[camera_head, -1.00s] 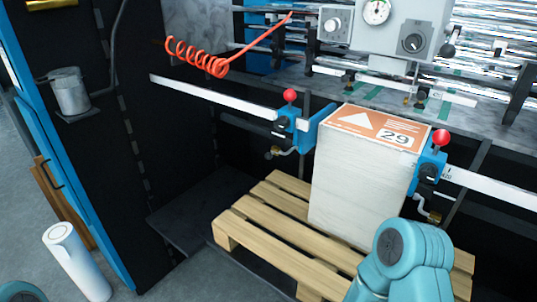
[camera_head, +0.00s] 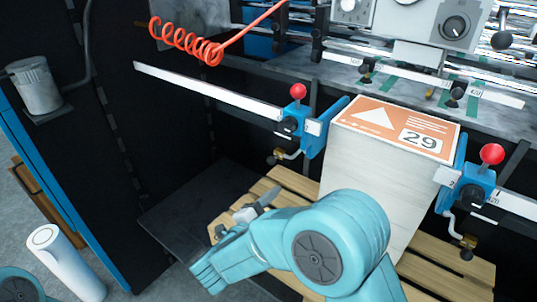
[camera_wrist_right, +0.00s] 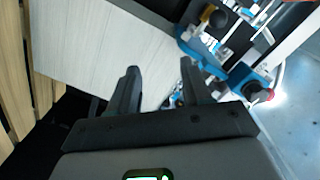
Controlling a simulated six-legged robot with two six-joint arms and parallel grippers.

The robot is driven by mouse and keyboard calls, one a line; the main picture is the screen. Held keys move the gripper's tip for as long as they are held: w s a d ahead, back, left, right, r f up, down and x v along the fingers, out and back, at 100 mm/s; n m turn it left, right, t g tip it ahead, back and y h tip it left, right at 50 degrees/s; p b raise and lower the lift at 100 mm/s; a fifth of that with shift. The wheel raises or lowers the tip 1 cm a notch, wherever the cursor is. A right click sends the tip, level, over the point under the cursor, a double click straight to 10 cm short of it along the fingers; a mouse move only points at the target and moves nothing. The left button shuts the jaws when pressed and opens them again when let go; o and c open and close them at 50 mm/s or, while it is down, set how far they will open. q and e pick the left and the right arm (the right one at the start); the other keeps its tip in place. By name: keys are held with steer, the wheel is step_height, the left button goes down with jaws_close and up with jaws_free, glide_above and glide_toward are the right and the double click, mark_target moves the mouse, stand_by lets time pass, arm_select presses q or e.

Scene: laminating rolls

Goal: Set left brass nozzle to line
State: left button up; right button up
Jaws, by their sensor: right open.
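Small brass-coloured fittings (camera_head: 431,94) show below the grey control box in the head view, by green stripes on the metal bed. A dark-knobbed fitting (camera_head: 366,76) stands left of them; I cannot tell for certain which is the left nozzle or its line. My right gripper (camera_head: 245,211) is low, in front of the pallet and well below these fittings. In the right wrist view its two dark fingers (camera_wrist_right: 160,80) stand apart with nothing between them. A brass-coloured knob (camera_wrist_right: 218,18) shows beyond them. My left gripper is out of view.
A sheet stack (camera_head: 350,170) labelled 29 stands on a wooden pallet (camera_head: 285,180). Blue clamps with red knobs (camera_head: 298,90) (camera_head: 492,153) flank it on white rails. A red coiled hose (camera_head: 185,40) hangs above. A white roll (camera_head: 65,260) stands at lower left.

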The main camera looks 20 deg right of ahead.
steer(key=t+y, duration=0.1)
steer(key=t, duration=0.1)
glide_toward(271, 163)
steer(key=s+f, duration=0.2)
step_height(271, 163, up, 2)
steer(key=s+a+n, duration=0.1)
steer(key=s+a, duration=0.1)
steer(key=a, duration=0.1)
steer(key=shift+t+y, duration=0.3)
steer(key=shift+y, duration=0.1)
steer(key=p+x, duration=0.2)
steer(key=x, duration=1.3)
steer(key=shift+p, duration=0.4)
steer(key=shift+w+d+f, duration=0.1)
steer(key=shift+w+d, duration=0.2)
steer(key=shift+w, duration=0.25)
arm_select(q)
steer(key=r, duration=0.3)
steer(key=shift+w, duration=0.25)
arm_select(e)
steer(key=shift+s, duration=0.1)
